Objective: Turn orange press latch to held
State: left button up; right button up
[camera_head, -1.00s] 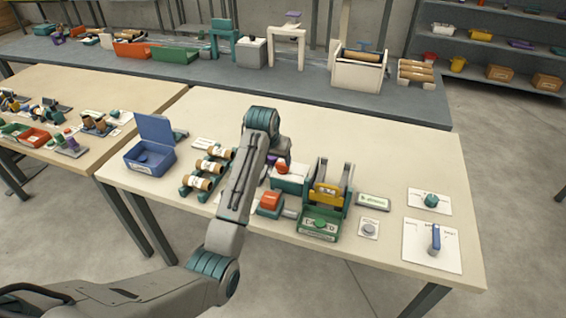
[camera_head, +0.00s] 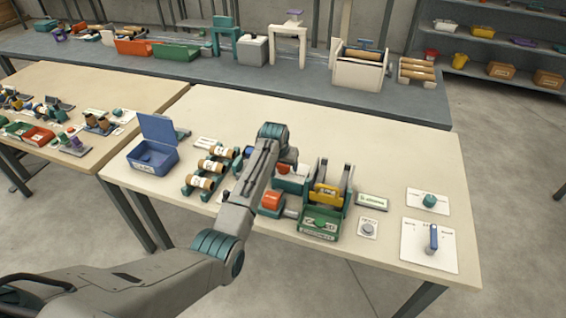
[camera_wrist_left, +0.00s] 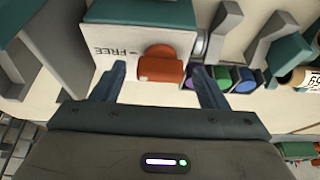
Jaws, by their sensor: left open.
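The orange press latch (camera_wrist_left: 160,66) is a rounded orange knob in the left wrist view, on a pale box with a teal edge (camera_wrist_left: 145,11) and the word FREE beside it. In the head view, what looks like the same latch (camera_head: 283,168) shows at the box just past my wrist. My left gripper (camera_wrist_left: 158,73) is open, its two fingers pointing toward the latch, one on each side. No clear contact shows. In the head view my left wrist (camera_head: 288,155) is near the box, and its fingertips are hidden. My right gripper is in neither view.
A winder with a yellow part (camera_head: 326,195) stands right of the box. A spool rack (camera_head: 205,182) and blue box (camera_head: 152,158) stand left. The back right tabletop is clear.

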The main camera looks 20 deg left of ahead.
pick_arm(q)
jog(key=shift+f, duration=0.15)
jog(key=c, duration=1)
